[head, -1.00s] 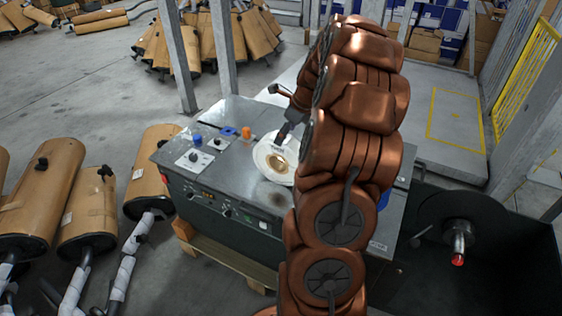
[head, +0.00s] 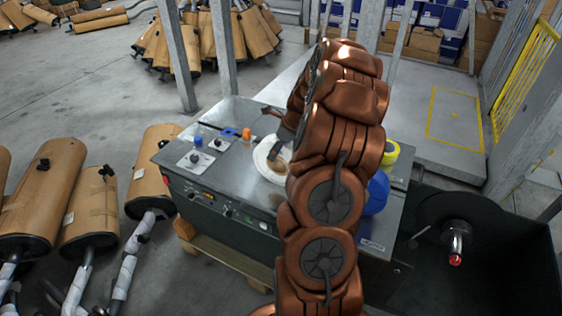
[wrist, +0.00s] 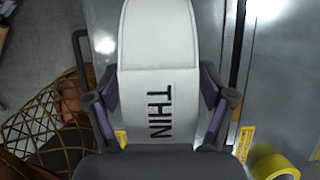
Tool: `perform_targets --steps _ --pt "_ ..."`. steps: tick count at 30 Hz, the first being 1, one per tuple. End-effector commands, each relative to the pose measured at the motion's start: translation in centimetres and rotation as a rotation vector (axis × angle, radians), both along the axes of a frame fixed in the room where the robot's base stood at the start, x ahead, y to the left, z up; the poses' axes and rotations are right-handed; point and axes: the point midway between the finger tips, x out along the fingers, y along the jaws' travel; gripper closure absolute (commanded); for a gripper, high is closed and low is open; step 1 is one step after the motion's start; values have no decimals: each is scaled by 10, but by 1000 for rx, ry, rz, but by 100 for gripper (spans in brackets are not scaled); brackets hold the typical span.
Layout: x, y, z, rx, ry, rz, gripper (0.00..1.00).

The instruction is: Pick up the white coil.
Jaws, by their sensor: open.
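The white coil (head: 262,158) lies on the grey machine top in the head view, partly hidden behind my arm and gripper. My gripper (wrist: 160,100) is open, with one finger on each side of this white surface. I cannot tell whether either finger touches it. In the head view my gripper (head: 278,150) is over the coil and mostly hidden by my arm.
A yellow roll (head: 390,152) and a blue object (head: 377,192) are right of my arm on the machine top (head: 235,175). An orange piece (head: 246,134) and blue knob (head: 198,141) are at left. Wrapped mufflers (head: 90,205) stand left on the floor.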

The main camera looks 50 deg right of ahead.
Motion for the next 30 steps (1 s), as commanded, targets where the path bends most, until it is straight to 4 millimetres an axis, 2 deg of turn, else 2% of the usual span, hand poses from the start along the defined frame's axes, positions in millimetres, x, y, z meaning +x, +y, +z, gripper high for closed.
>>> perform_targets --steps 2,21,22,30 --pt "0 0 0 -1 0 0 21" --pt "0 0 0 -1 0 1 88" --pt "0 0 1 -1 0 1 90" --pt "0 -1 2 -2 -2 0 90"
